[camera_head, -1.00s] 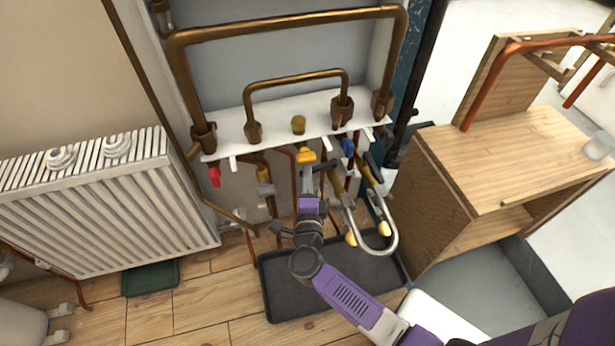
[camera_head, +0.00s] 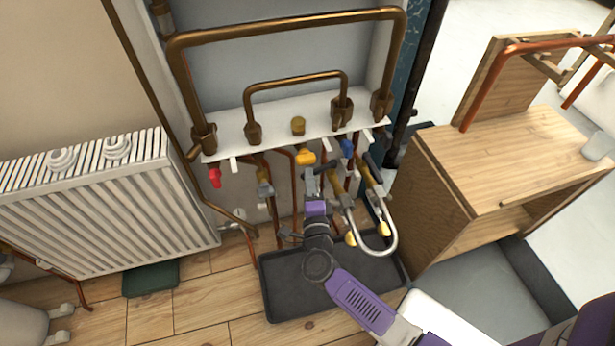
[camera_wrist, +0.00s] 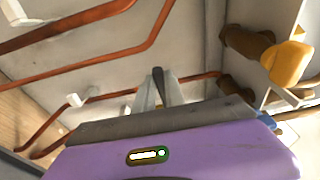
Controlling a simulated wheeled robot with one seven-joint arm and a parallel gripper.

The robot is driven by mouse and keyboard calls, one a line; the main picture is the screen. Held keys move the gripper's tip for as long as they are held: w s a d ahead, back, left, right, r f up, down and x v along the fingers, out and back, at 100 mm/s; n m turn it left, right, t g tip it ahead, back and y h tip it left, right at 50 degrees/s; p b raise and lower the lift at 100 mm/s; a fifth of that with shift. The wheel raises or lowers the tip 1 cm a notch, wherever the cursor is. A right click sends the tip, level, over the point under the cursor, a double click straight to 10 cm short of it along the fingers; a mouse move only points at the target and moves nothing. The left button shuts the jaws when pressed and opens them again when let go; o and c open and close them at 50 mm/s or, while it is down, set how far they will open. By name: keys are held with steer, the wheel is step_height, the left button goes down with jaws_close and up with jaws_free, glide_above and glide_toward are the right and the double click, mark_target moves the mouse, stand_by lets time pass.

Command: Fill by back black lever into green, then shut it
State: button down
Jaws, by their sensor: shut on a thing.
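My gripper (camera_head: 311,184) is under the white shelf, in front of the pipework, below the yellow handle (camera_head: 305,158). In the wrist view its two pale fingers (camera_wrist: 162,95) are shut on a slim black lever (camera_wrist: 158,76), whose dark end stands up between them. The lever's valve body is hidden behind my gripper. Another black lever (camera_head: 371,166) sits on a brass valve to the right, by the grey looped hose (camera_head: 391,240). A pale round fitting, perhaps a gauge (camera_head: 238,214), is at the left; no dial or green zone can be read.
A red handle (camera_head: 215,177) and a blue handle (camera_head: 347,147) hang under the shelf (camera_head: 275,132). Copper pipes run close around my gripper. A dark tray (camera_head: 290,300) lies below. A radiator (camera_head: 100,205) stands left, a wooden cabinet (camera_head: 450,200) right.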

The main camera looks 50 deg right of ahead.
steer(key=shift+s+n+t+y+b, duration=0.3)
steer(key=shift+s+n+t+y, duration=0.3)
steer(key=shift+n+t+y, duration=0.3)
steer(key=c, duration=1.4)
jaws_free()
steer(key=shift+s+a, duration=0.1)
steer(key=p+v, duration=0.1)
steer(key=v, duration=0.6)
steer(key=shift+s+a+p, duration=0.2)
steer(key=shift+a+p, duration=0.05)
steer(key=shift+p, duration=0.1)
